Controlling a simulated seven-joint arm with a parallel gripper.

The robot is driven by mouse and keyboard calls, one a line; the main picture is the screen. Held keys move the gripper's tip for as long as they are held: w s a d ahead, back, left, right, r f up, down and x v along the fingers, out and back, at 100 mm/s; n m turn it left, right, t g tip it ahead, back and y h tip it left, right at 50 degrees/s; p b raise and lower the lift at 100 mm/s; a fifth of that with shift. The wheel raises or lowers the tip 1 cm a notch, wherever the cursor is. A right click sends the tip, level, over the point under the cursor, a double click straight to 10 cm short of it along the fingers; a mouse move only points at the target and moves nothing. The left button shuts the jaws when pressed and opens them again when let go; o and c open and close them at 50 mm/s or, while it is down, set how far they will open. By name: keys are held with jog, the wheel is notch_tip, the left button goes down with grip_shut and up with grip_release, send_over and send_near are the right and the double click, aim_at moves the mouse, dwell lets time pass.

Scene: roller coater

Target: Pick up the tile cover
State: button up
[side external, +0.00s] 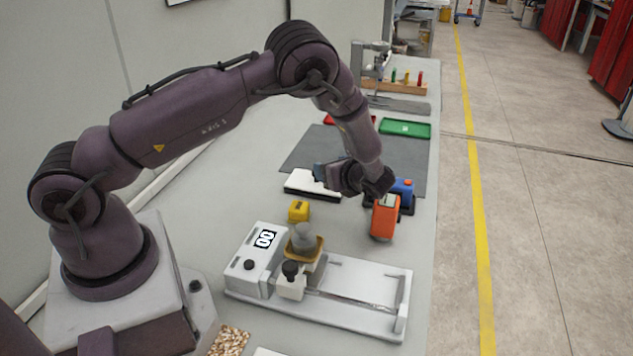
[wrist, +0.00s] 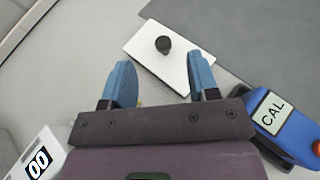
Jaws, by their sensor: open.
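The likely tile cover is a white rectangular plate with a round black knob, seen in the wrist view (wrist: 150,48). It lies by the edge of the grey mat. In the side view it shows as a white slab with a dark lower edge (side external: 302,184), partly covered by my gripper; its knob is not visible there. My gripper (wrist: 160,62) is open, its two blue fingers apart with nothing between them. In the wrist view the plate appears ahead of and between the fingertips. In the side view my gripper (side external: 322,174) is over the plate's right part; the height gap is unclear.
An orange device (side external: 384,220) and a blue device (side external: 404,186) stand right of my gripper. A yellow block (side external: 299,211) and the white coater with a "00" display (side external: 378,292) are nearer. The grey mat (side external: 405,165) and green tray (side external: 405,128) lie beyond.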

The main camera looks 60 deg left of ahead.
aim_at(304, 180)
jog(key=a+f, duration=0.1)
jog(key=f, duration=0.2)
jog(key=shift+a+f, duration=0.1)
jog(key=shift+a, duration=0.3)
jog(key=shift+x, duration=2.8)
jog(key=c, duration=1)
